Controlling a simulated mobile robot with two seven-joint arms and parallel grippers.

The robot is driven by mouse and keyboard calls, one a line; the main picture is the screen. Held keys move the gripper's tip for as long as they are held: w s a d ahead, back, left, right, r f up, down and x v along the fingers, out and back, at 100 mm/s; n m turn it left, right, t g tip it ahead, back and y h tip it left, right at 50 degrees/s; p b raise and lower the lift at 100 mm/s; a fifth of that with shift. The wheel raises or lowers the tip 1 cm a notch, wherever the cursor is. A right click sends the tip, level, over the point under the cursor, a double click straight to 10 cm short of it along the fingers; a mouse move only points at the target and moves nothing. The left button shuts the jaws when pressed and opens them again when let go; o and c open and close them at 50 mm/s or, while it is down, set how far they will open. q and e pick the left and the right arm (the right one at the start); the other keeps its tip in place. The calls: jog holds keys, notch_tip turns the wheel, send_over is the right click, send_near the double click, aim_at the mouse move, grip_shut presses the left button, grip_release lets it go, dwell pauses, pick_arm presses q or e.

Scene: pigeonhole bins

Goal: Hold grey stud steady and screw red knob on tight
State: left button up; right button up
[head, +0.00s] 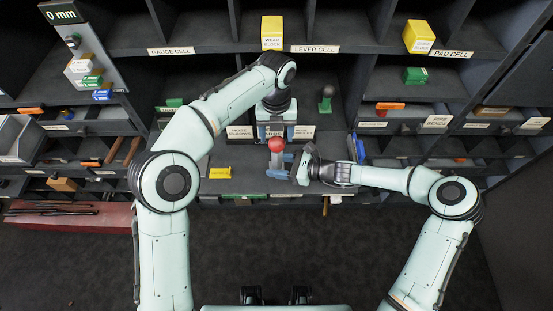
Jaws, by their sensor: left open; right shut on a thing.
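The red knob (276,144) sits at the top of the grey stud (277,160), which stands upright at the front of the middle bench. Whether the knob is tight on the thread is too small to tell. My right gripper (280,173) comes in from the right and is shut on the grey stud, low down. The fingers hide the stud's lower part. My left gripper (276,133) points down from above and behind the knob. It is open, with its fingers close to the knob; I cannot tell whether they touch it.
Pigeonhole bins surround the bench. A yellow box (272,33) stands above my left wrist, and a green knobbed piece (326,97) stands behind right. A yellow label block (217,172) lies left of the stud. A blue item (358,147) stands near my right wrist.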

pick_arm(q)
jog(key=shift+f, duration=0.95)
jog(key=n, duration=1)
jog(key=shift+s, duration=0.1)
jog(key=n, duration=0.3)
jog(key=shift+n, duration=0.4)
